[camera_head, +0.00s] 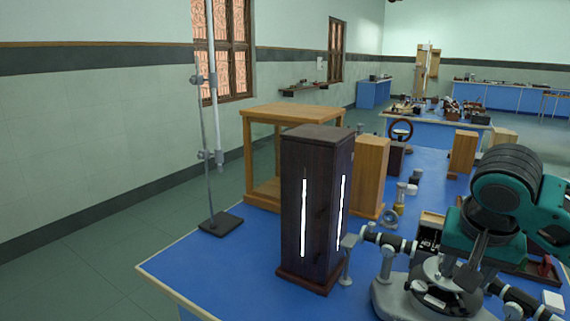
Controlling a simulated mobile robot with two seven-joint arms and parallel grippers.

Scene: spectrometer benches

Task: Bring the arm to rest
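A dark wooden lamp box (320,190) with bright vertical slits stands upright on the bench, to the left of the spectrometer.
An open wooden frame (249,160) and a wooden box (371,175) stand behind the lamp box. A tall metal stand (219,224) is at the bench's left edge. Small parts lie behind the spectrometer. More blue benches (428,131) stand farther back. Floor at left is clear.

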